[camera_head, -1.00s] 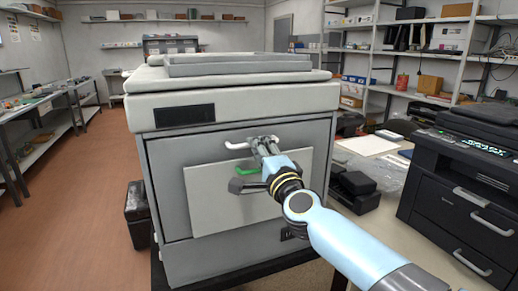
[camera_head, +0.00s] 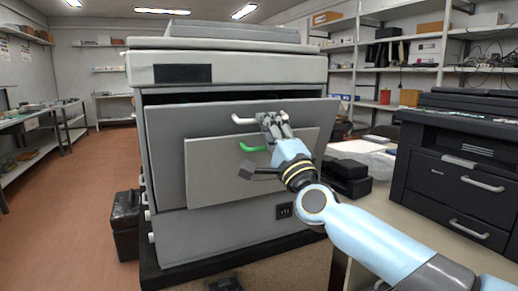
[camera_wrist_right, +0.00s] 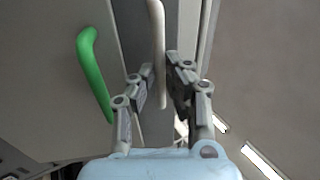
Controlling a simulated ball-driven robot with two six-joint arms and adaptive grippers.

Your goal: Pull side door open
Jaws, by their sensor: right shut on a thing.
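The large grey printer (camera_head: 225,68) stands in front of me. Its grey side door (camera_head: 165,130) is tilted outward at the top, with a dark gap above its upper edge. A white handle (camera_head: 243,120) sits near the door's top. My right gripper (camera_head: 273,123) is shut on this handle, its fingers hiding part of it. In the right wrist view the handle (camera_wrist_right: 158,35) runs between the two fingers (camera_wrist_right: 160,85). A lighter panel (camera_head: 225,175) on the door carries a green handle (camera_head: 251,148), which the gripper does not hold. My left gripper is not in view.
A black printer (camera_head: 455,165) stands on the bench at right. Black boxes (camera_head: 345,180) lie beside the grey printer. A black case (camera_head: 125,222) stands at its left. Shelves (camera_head: 400,68) line the back right. The brown floor (camera_head: 70,220) at left is clear.

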